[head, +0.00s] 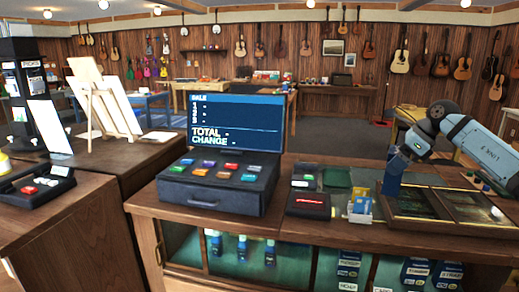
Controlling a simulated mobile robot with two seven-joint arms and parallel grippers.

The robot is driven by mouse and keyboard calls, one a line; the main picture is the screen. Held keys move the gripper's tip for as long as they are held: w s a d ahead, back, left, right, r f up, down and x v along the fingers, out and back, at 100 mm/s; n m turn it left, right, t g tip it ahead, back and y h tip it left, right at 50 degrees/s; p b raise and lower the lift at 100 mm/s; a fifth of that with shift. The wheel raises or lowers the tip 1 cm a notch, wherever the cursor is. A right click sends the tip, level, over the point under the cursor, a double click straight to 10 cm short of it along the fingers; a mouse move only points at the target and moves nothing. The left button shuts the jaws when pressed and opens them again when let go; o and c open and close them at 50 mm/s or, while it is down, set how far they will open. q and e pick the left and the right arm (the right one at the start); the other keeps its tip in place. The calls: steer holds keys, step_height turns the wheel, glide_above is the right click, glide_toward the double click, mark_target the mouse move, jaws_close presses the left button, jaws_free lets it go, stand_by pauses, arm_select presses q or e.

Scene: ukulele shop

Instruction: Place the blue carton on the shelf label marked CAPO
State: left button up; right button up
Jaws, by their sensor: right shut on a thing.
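My right gripper (397,165) reaches in from the right over the counter. It is shut on a blue carton (391,182), which hangs below it above the counter top, in front of the left part of a dark framed tray. The fingertips are hard to make out against the carton. White shelf labels show at the bottom edge inside the glass-fronted counter. One label (382,289), cut off by the picture edge, seems to begin with CAP; its full word cannot be read. My left gripper is not in view.
A cash register (220,180) with a screen stands left of the carton. A small holder with yellow and blue packets (360,207) and a black tray with a red item (309,205) are close by. Blue boxes (415,270) and several bottles stand behind the counter's glass.

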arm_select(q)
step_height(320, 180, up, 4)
arm_select(e)
steer(key=s+a+f+n+g+h, duration=0.3)
steer(key=s+a+f+n+g, duration=0.25)
steer(key=s+f+n, duration=0.55)
steer(key=s+a+f+n+g+h, duration=0.2)
steer(key=s+a+f+n+g, duration=0.4)
steer(key=f+n, duration=0.5)
arm_select(q)
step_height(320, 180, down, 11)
steer(key=b, duration=1.1)
arm_select(e)
step_height(320, 180, down, 10)
steer(key=s+a+n+t, duration=0.1)
steer(key=s+n+t, duration=0.1)
arm_select(q)
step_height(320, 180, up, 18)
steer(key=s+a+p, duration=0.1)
steer(key=p, duration=2.6)
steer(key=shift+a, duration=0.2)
arm_select(e)
steer(key=s+r, duration=0.5)
steer(key=r, duration=0.6)
steer(key=s+r, duration=0.5)
steer(key=r, duration=0.7)
steer(key=shift+a+h, duration=0.25)
steer(key=shift+h, duration=0.15)
